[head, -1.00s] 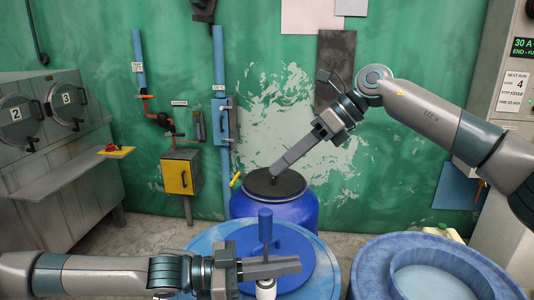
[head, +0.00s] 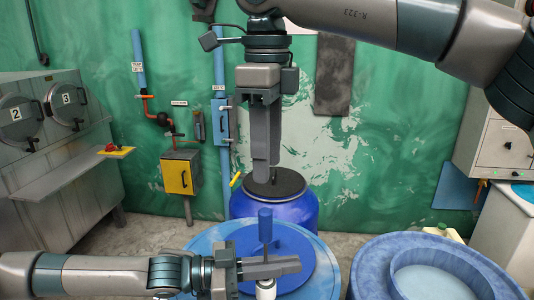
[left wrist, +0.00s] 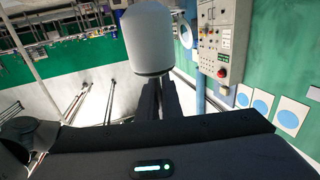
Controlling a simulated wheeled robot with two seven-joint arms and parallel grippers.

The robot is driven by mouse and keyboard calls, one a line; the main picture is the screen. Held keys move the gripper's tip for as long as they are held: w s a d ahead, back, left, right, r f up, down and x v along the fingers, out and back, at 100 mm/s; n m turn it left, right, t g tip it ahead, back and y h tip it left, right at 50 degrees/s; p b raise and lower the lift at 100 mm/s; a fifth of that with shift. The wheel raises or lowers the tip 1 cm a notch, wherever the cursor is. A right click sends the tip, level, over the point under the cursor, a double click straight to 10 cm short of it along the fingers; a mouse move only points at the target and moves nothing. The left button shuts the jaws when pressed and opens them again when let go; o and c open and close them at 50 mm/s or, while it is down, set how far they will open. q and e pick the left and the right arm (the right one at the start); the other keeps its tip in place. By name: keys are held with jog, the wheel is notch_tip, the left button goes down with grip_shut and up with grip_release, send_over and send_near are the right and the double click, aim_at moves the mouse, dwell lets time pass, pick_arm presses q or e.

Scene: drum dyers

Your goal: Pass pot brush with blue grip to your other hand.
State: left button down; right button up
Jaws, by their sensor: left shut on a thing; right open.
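The pot brush stands upright in my left gripper, its blue grip (head: 265,225) pointing up and its pale bristle head (head: 266,290) below the fingers. My left gripper (head: 272,267) is shut on the brush between grip and head, low in the head view. In the left wrist view the pale head (left wrist: 150,38) rises beyond the fingers of my left gripper (left wrist: 158,98); the blue grip is hidden there. My right gripper (head: 262,178) points straight down, open and empty. In the picture its fingertips are a little above the blue grip, apart from it.
A blue drum with a dark lid (head: 272,184) stands behind the grippers. A larger blue round lid or drum (head: 205,240) lies under the brush. A blue tub (head: 372,270) stands at the right. Steel machines (head: 60,150) line the left wall.

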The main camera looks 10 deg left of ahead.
aim_at(267, 210)
jog(key=shift+f, duration=6)
jog(key=shift+c, duration=0.2)
grip_shut()
pick_arm(q)
jog(key=c, duration=1.9)
grip_release()
jog(key=shift+o, duration=0.2)
jog(key=v, duration=1.2)
jog(key=shift+w, duration=0.1)
